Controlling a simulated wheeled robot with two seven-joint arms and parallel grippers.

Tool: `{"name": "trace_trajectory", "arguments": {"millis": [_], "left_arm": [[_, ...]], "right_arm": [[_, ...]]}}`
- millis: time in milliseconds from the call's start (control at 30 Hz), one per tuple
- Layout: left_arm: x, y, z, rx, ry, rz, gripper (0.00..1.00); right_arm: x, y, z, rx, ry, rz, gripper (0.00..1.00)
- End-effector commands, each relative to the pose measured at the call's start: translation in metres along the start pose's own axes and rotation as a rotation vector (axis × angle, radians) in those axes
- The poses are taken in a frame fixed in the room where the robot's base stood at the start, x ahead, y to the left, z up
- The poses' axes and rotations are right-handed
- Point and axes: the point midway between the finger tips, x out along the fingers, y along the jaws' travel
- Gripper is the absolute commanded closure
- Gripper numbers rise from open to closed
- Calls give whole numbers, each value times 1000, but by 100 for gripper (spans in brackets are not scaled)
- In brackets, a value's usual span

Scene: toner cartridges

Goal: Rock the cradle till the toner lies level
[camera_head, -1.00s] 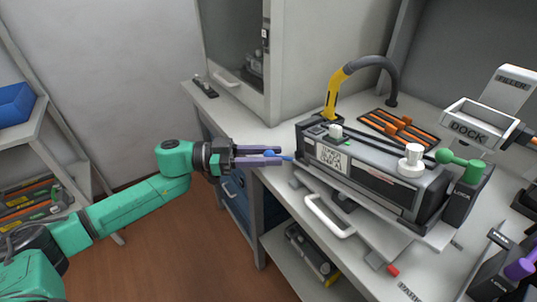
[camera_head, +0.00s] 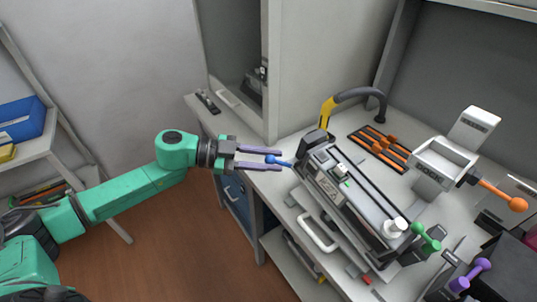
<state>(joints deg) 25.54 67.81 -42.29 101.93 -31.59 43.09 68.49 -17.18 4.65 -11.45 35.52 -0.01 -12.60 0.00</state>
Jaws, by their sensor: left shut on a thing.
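The toner cartridge (camera_head: 352,194), a long grey and black box with a white label, lies in the cradle on the worktop. It slants from upper left to lower right in the picture, with its top face showing. A white knob (camera_head: 394,228) and a green-knobbed lever (camera_head: 427,238) are at its right end. A blue knob (camera_head: 272,159) sticks out at its left end. My left gripper (camera_head: 272,160) has its two purple fingers on either side of the blue knob and is shut on it. The toner inside is hidden. My right gripper is not in view.
A white dock (camera_head: 440,170) with an orange-knobbed lever (camera_head: 517,204) stands at right. A tray with orange pieces (camera_head: 378,147) and a yellow-ended hose (camera_head: 327,112) are behind the cartridge. A white handle (camera_head: 317,230) is in front. A purple-knobbed lever (camera_head: 478,270) is at lower right.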

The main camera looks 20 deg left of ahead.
Motion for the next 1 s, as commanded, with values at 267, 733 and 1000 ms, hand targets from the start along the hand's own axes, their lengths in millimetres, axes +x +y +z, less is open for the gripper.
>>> {"name": "trace_trajectory", "arguments": {"millis": [267, 733, 1000], "left_arm": [[0, 0, 0, 0, 4, -1, 39], [-3, 0, 2, -2, 0, -1, 39], [-53, 3, 8, -5, -8, 1, 39]], "right_arm": [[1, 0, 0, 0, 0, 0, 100], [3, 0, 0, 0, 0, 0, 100], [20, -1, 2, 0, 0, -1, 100]]}}
